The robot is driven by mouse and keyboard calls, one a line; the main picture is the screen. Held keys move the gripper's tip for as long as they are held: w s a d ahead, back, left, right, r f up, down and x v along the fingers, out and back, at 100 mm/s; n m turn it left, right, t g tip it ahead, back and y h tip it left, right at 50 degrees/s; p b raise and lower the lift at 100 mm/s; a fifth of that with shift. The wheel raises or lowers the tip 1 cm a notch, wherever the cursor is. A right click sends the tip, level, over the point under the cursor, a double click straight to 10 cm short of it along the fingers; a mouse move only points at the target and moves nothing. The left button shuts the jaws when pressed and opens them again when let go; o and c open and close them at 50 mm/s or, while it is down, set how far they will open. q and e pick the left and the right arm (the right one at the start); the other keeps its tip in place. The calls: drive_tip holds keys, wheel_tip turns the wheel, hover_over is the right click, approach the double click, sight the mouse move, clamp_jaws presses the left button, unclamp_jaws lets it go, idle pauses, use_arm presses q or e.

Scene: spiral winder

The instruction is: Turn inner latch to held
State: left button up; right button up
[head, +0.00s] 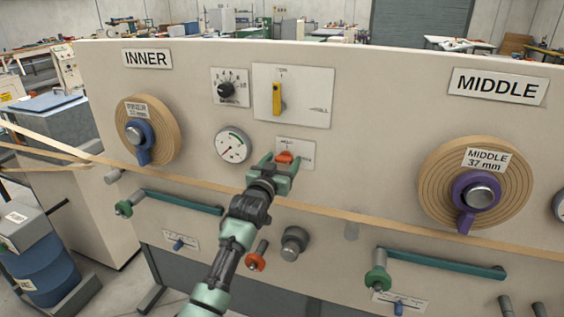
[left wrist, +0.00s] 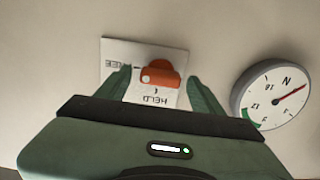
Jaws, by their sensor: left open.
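The inner latch is a small orange knob (head: 285,157) on a white plate (head: 308,151) under the INNER sign's panel section, right of the round gauge. In the left wrist view the picture is upside down; the orange latch (left wrist: 160,76) lies sideways, its pale-tipped end towards the FREE mark, with HELD printed on another side of the plate (left wrist: 117,50). My left gripper (head: 281,165) is at the plate, open. In the left wrist view its green fingers (left wrist: 159,88) stand on either side of the latch; contact is not clear. My right gripper is not in view.
A gauge (head: 233,146) sits close left of my gripper. A tan strip (head: 350,215) crosses the panel below. A yellow lever (head: 277,99) is above. An orange-ended handle (head: 257,259) and a grey knob (head: 294,242) are below; a green crank bar (head: 180,202) is lower left.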

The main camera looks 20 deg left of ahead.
use_arm(q)
drive_tip(key=c, duration=1.2)
drive_tip(key=shift+c, duration=0.8)
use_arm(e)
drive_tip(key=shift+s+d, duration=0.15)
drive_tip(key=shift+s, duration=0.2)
